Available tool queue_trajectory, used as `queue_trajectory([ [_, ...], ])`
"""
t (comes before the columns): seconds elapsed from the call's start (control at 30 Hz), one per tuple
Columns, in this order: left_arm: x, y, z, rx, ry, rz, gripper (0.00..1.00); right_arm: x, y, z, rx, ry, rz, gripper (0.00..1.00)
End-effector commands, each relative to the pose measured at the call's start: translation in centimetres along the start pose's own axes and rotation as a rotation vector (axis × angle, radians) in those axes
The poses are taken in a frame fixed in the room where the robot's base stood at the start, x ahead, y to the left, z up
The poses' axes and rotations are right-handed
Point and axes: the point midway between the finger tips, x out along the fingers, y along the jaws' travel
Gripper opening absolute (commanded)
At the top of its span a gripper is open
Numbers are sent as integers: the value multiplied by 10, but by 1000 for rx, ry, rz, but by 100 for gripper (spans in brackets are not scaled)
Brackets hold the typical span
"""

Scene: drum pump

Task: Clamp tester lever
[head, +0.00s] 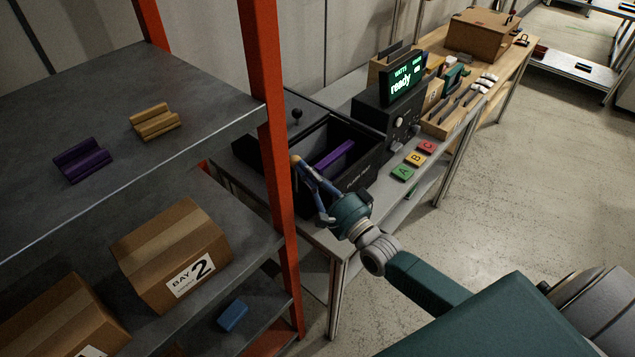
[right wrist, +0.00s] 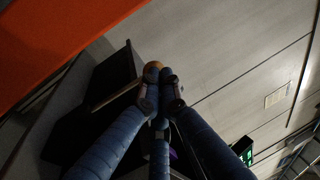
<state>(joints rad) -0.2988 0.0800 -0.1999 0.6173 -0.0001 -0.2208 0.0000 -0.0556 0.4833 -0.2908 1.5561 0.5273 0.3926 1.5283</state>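A short lever with a black round knob (head: 297,114) stands upright behind the box. My right gripper (head: 299,164) is over the box's near left part, apart from the lever. Its blue fingers meet at the tips in the right wrist view (right wrist: 160,78). A tan rounded spot shows at the tips; I cannot tell whether it is part of a finger. My left gripper is out of view.
An orange shelf post (head: 272,120) rises close left of the box. The shelf holds a purple block (head: 83,161), a tan block (head: 155,121) and cartons (head: 172,250). Lettered coloured tiles (head: 414,160) lie on the bench right of the box. The floor at right is clear.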

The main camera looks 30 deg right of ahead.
Motion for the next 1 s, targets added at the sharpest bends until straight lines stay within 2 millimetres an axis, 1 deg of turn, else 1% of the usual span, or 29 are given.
queue_trajectory([
  [0.03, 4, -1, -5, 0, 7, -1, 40, 6, -1, 1, 0, -1, -5, 0],
  [0.13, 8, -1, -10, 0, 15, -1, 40, 17, -1, 3, 1, 0, -5, 0],
  [0.4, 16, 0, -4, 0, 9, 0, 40, 38, 0, 6, 0, 0, -3, 0],
  [0.7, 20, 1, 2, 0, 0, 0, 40, 47, 0, 8, 1, 0, -2, 0],
  [1.0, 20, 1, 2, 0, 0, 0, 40, 48, 1, 9, 1, -1, 0, 0],
])
